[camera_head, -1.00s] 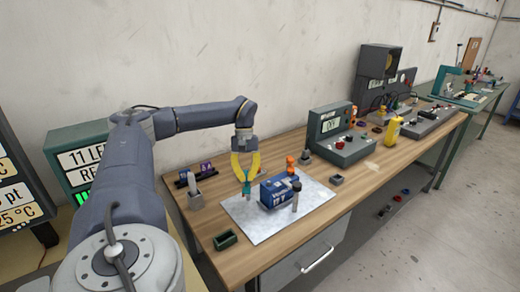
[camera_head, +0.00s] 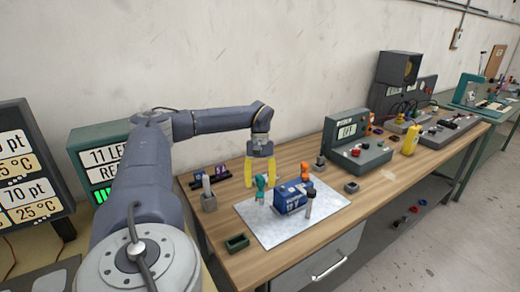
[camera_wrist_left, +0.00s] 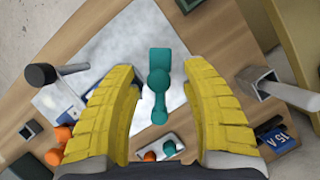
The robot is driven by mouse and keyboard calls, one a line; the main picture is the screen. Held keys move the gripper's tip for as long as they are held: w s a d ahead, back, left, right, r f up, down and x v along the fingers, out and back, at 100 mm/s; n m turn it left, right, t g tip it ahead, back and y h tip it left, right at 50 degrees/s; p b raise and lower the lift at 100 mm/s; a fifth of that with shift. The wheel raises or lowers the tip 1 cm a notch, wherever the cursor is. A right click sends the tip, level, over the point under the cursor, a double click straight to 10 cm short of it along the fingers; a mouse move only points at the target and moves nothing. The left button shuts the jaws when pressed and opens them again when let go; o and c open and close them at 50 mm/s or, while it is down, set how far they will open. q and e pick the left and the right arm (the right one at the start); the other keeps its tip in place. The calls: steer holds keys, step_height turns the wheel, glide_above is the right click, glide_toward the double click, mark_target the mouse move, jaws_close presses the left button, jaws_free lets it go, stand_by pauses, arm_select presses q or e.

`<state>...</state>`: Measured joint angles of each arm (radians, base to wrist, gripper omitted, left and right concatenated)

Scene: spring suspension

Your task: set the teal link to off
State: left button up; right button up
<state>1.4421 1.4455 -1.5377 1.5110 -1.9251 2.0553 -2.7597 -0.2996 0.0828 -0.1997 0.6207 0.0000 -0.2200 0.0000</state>
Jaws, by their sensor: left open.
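The teal link (camera_head: 261,184) stands on the left part of a light metal plate (camera_head: 262,230). In the left wrist view the teal link (camera_wrist_left: 159,84) shows a flat end, a round joint and a narrower arm. My left gripper (camera_head: 260,185) has yellow fingers spread open, right at the link in the head view. In the left wrist view the link lies between the open fingers (camera_wrist_left: 160,120) with gaps on both sides; I cannot tell its depth relative to the tips. My right gripper is not in view.
A grey post (camera_head: 208,195) stands left. A green instrument (camera_head: 352,148) stands further right.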

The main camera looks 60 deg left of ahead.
arm_select(q)
steer(key=v, duration=0.7)
steer(key=shift+r, duration=0.3)
steer(key=shift+w, duration=0.1)
stand_by(0.3)
